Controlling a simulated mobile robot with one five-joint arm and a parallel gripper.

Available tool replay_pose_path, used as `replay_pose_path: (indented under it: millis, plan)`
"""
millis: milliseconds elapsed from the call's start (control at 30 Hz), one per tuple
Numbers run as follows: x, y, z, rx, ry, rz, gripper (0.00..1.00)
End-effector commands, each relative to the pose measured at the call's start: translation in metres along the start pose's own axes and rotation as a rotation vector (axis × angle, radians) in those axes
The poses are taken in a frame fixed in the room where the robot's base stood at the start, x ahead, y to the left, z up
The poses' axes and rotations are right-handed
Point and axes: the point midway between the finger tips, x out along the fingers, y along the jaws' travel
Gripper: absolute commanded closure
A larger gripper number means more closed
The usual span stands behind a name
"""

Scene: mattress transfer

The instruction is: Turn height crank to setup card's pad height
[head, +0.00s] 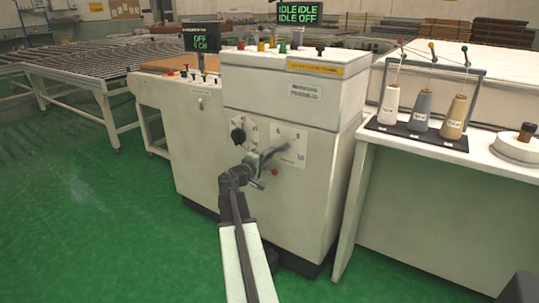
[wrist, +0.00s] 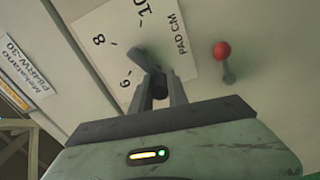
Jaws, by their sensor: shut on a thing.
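The height crank (wrist: 145,58) is a dark grey handle in front of a white dial plate (wrist: 185,62) marked 6, 8, 10 and PAD CM. My gripper (wrist: 160,84) is shut on the crank, its two fingers on either side of the grip. In the head view my gripper (head: 252,163) reaches the crank on the front of the cream machine (head: 300,210). The crank arm partly covers the dial, and I cannot tell the exact height it marks. I cannot make out a setup card in either view.
A red knob (wrist: 222,50) sticks out beside the dial plate. A black knob (head: 238,135) on another dial is left of the crank. Screens (head: 300,13) stand on top. A table with thread cones (head: 420,108) is at right. Green floor is clear at left.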

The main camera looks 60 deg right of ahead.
Motion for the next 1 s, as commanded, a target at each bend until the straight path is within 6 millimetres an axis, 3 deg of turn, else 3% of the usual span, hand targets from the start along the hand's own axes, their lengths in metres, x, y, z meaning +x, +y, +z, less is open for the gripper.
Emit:
replay_pose_path:
  millis: [767, 800, 867, 1000]
  plan:
    - [-0.0009, -0.0048, 0.0035, -0.105, -0.001, -0.001, 1.00]
    - [-0.0009, -0.0048, 0.0035, -0.104, -0.001, -0.001, 0.77]
    - [-0.0009, -0.0048, 0.0036, -0.104, -0.001, -0.001, 0.61]
    - [-0.0008, -0.0046, 0.0031, -0.105, 0.000, -0.001, 0.59]
